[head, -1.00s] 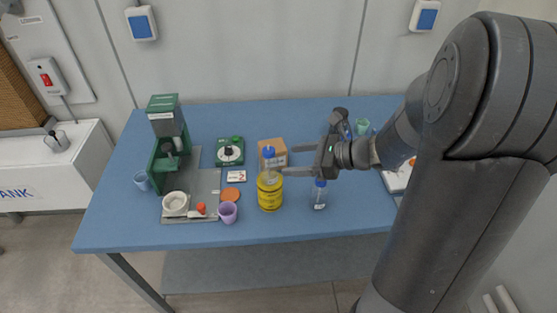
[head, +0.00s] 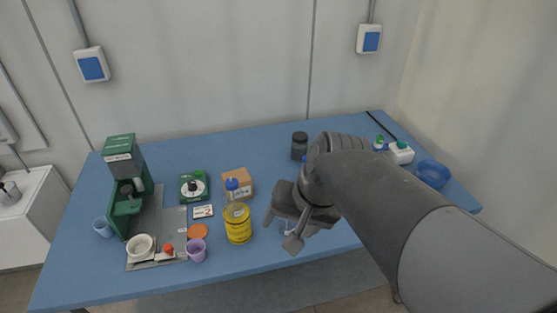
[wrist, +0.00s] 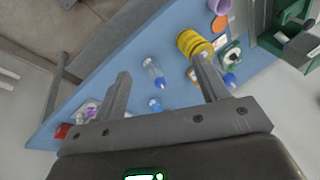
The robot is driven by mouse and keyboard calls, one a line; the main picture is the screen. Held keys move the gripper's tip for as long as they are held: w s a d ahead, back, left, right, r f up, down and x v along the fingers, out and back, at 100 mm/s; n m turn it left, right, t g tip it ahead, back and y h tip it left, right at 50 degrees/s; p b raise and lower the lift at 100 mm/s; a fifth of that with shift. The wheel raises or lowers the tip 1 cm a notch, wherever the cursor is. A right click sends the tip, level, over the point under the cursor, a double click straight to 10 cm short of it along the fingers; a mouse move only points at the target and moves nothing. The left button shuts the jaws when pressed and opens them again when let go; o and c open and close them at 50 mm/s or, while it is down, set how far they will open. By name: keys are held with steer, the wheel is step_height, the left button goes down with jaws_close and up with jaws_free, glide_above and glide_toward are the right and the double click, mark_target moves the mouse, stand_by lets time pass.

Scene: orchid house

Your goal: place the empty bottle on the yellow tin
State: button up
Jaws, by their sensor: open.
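The yellow tin (head: 238,226) stands on the blue table, left of my gripper. A clear bottle with a blue cap (head: 232,185) appears to stand upright on its lid; the wrist view shows that cap (wrist: 230,80) beside my right finger, which hides part of the bottle. A second clear blue-capped bottle (wrist: 153,70) stands on the table and shows between my fingers in the wrist view; in the head view my gripper mostly covers it. Whether either bottle is empty is hard to tell. My gripper (head: 280,233) is open, holds nothing and is apart from the tin.
A cardboard box (head: 237,181) is behind the tin. A green device (head: 194,187), a purple cup (head: 196,250) and an orange disc (head: 198,231) are to its left. A dark jar (head: 299,146) and a blue bowl (head: 432,173) stand farther right.

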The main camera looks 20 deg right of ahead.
steer(key=d+r+n+h, duration=0.1)
steer(key=s+r+n+t, duration=0.1)
steer(key=d+r+n+t+h, duration=0.1)
steer(key=n, duration=0.1)
steer(key=shift+s+d+r+h, duration=0.1)
steer(key=shift+s+d+h, duration=0.2)
steer(key=shift+s+d, duration=0.1)
